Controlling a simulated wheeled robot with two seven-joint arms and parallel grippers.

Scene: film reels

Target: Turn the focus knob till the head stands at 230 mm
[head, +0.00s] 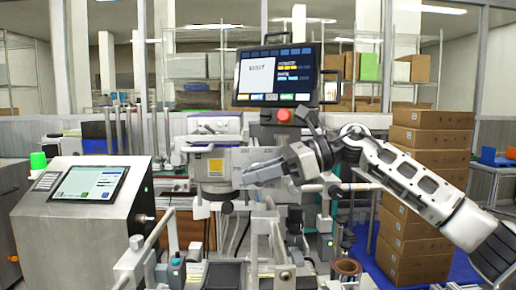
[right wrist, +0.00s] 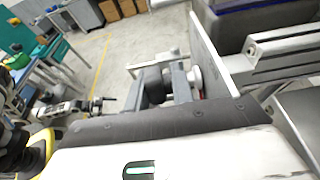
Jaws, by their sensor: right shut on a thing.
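My right gripper (head: 262,172) reaches in from the right to the right side of the grey machine head (head: 208,165). In the right wrist view its two grey fingers (right wrist: 166,86) are shut on a dark round knob (right wrist: 152,88), which appears to be the focus knob. A pale round part (right wrist: 195,78) sits beside the fingers, near a flat plate. In the head view the knob is hidden behind the gripper. I cannot read any millimetre scale or the head's height. My left gripper is not in view.
A monitor (head: 278,76) with a red button (head: 283,115) below it stands above the machine. A console with a tilted screen (head: 90,184) is at left. Stacked cardboard boxes (head: 432,140) stand behind my right arm. Rails and rollers fill the front.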

